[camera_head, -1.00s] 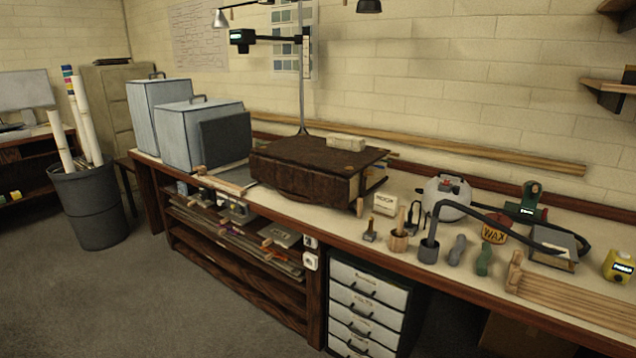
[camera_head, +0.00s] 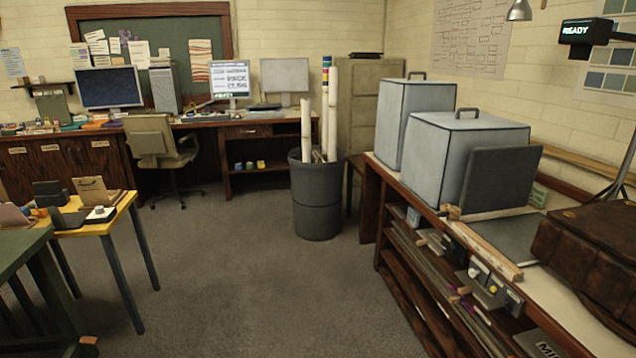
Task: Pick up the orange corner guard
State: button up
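I cannot make out an orange corner guard for certain in this view. A small orange-brown piece (camera_head: 88,341) shows low at the bottom left, by the green table's leg; it is too small to tell what it is. My gripper is not in view.
A yellow table (camera_head: 118,216) with small items and a green table (camera_head: 22,240) stand at the left. A dark bin (camera_head: 318,205) with rolled paper stands at the back. A long wooden bench (camera_head: 372,166) with grey boxes runs along the right. Open carpet (camera_head: 235,275) lies between.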

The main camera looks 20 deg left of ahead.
aim_at(42, 213)
jog(key=i+u, duration=0.35)
jog(key=i, duration=0.65)
jog(key=i+l+u, duration=0.1)
jog(key=i+u, duration=0.2)
jog(key=i, duration=0.65)
jog(key=i+u, duration=0.3)
jog(key=i, duration=0.25)
jog(key=i+u, duration=0.3)
jog(key=i, duration=0.3)
jog(key=i+l+u, duration=0.3)
jog(key=i, duration=0.25)
jog(key=i+j+u, duration=0.15)
jog(key=i+u, duration=0.2)
jog(key=u, duration=0.15)
jog(key=i+u, duration=0.5)
jog(key=i+l+u, duration=0.15)
jog(key=i+u, duration=0.15)
jog(key=u, duration=0.2)
